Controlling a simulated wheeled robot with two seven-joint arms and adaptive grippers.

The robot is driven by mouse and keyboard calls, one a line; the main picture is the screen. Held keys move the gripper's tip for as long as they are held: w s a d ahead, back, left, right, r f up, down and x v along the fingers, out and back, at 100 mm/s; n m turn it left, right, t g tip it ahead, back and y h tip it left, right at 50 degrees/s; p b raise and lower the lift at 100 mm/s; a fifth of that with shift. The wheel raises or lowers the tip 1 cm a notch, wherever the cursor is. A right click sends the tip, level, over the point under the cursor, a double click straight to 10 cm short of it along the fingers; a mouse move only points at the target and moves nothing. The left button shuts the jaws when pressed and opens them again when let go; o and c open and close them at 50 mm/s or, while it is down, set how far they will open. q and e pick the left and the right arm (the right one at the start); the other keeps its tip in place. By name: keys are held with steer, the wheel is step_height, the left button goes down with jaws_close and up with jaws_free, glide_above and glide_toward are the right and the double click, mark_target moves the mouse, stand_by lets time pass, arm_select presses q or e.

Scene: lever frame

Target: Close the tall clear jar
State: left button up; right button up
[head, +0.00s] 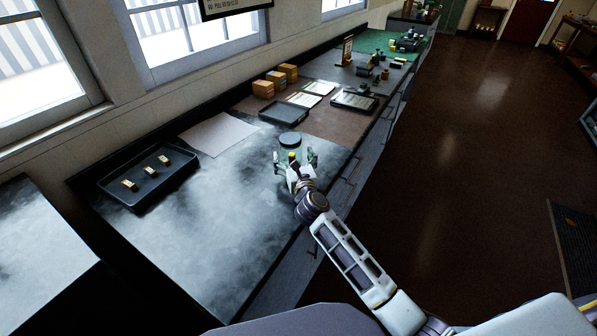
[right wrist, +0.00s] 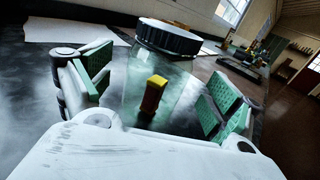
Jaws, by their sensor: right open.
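The tall clear jar (right wrist: 138,80) stands upright on the dark, cloudy-patterned worktop, with greenish see-through walls. A dark ribbed lid with a pale top (right wrist: 168,37) is at its mouth; I cannot tell whether it is fully seated. In the head view, the lid (head: 290,139) shows just beyond my right gripper (head: 295,165). A small block with a yellow top and a red-brown side (right wrist: 153,95) shows within the jar's outline. My right gripper is open, its green-padded fingers (right wrist: 155,92) on either side of the jar, with gaps visible. My left gripper is not in view.
A black tray (head: 125,201) with 3 small yellowish items lies at the left, near a pale sheet (head: 217,134). Behind the jar are an empty dark tray (head: 284,113) and wooden boxes (head: 263,89). The worktop between the left tray and the jar is clear.

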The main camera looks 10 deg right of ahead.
steer(key=s, duration=0.4)
steer(key=shift+s, duration=1.6)
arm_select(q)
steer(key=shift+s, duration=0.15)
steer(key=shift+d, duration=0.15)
